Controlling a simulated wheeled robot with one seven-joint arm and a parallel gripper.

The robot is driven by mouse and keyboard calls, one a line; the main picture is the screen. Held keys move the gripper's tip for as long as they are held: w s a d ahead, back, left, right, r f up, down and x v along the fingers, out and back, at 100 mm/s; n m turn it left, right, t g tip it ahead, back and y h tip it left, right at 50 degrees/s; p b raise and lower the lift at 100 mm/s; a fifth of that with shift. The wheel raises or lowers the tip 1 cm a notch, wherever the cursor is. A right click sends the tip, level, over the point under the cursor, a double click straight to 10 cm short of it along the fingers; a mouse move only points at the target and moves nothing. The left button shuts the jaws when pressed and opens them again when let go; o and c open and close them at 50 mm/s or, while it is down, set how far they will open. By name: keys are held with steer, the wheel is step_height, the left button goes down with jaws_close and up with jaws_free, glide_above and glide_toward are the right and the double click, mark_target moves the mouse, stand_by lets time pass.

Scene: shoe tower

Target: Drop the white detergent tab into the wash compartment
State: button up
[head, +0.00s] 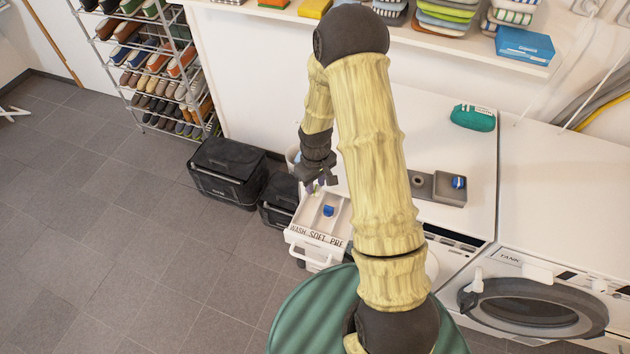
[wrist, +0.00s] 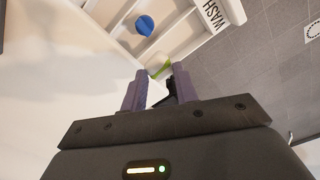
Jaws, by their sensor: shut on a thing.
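My gripper (wrist: 161,82) is shut on the white detergent tab (wrist: 160,66), which shows a yellow-green part at the fingertips in the wrist view. In the head view my gripper (head: 318,186) is above the back left part of the pulled-out detergent drawer (head: 318,240), and the tab is barely visible. The drawer's front reads WASH, SOFT, PRE from left to right. The wash compartment (head: 305,212) is on the left. In the wrist view the tab overlaps the back end of this compartment; its height above it is unclear.
A blue tab (head: 328,210) lies in the drawer's middle compartment. Black crates (head: 228,172) stand left of the drawer. A green round surface (head: 315,305) is in front.

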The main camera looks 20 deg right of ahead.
step_height(320, 180, down, 4)
steer(key=shift+w+r+b, duration=0.1)
steer(key=shift+r+b, duration=0.1)
steer(key=shift+b, duration=0.9)
steer(key=shift+d+f, duration=0.1)
steer(key=shift+f, duration=0.25)
steer(key=o, duration=0.9)
steer(key=shift+a, duration=0.2)
steer(key=shift+o, duration=0.6)
steer(key=shift+d, duration=0.15)
